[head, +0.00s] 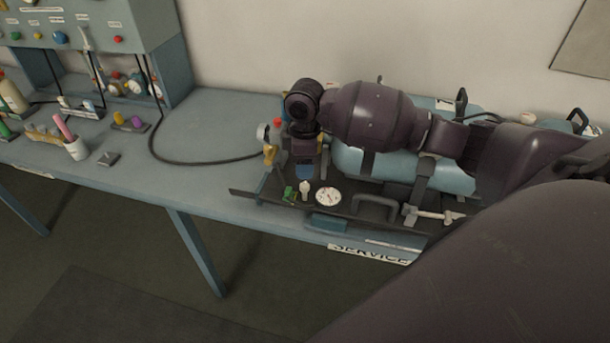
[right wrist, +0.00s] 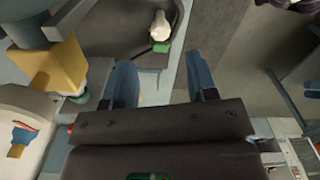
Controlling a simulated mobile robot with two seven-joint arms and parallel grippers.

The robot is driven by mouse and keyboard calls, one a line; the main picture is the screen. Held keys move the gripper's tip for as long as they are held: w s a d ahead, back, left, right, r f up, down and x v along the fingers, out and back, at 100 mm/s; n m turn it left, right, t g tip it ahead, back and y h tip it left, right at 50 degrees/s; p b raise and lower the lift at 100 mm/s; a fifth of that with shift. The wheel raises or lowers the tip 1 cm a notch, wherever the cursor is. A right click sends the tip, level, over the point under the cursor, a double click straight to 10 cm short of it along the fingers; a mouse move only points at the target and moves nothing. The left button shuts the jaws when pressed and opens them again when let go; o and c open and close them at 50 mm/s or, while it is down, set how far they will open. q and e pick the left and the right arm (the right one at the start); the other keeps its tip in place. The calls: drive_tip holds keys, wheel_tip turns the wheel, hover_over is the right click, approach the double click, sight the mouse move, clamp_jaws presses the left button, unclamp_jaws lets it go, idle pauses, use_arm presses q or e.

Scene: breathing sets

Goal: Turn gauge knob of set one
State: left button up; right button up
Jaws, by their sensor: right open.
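The breathing set lies on a dark backplate (head: 262,196) on the bench, with a light-blue cylinder (head: 350,162) strapped to it. A round white gauge (head: 328,197) sits near the plate's front edge. Left of it is a small pale knob (head: 305,188) beside a green part (head: 289,193). A white knob on a green base (right wrist: 160,27) also shows in the right wrist view, ahead of my fingers. My right gripper (head: 304,171) points down just behind the pale knob, apart from it. Its blue fingers (right wrist: 161,84) are open, with nothing between them. My left gripper is not visible.
A brass-coloured valve (head: 269,153) with a black hose stands left of the gripper; a yellow block shows close by in the right wrist view (right wrist: 52,68). A blue-grey panel cabinet (head: 160,30) stands at the back left. A cup (head: 76,149) stands on the left bench. The bench between is mostly clear.

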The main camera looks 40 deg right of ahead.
sight(303, 184)
drive_tip(key=shift+r, duration=1.9)
drive_tip(key=w+a+r+m+t+y, duration=0.1)
drive_tip(key=w+a+r+t+y, duration=0.2)
drive_tip(key=w+a+t, duration=0.55)
drive_tip(key=s+d+f+m+t+h+b, duration=0.1)
drive_tip(key=s+f+m, duration=0.3)
drive_tip(key=s+f, duration=0.9)
drive_tip(key=s+d+f+m+t+h+b, duration=0.1)
drive_tip(key=s+f+m, duration=0.4)
drive_tip(key=s+f, duration=0.8)
drive_tip(key=s+d+t+h, duration=0.1)
drive_tip(key=s, duration=0.2)
drive_tip(key=shift+d+f, duration=0.3)
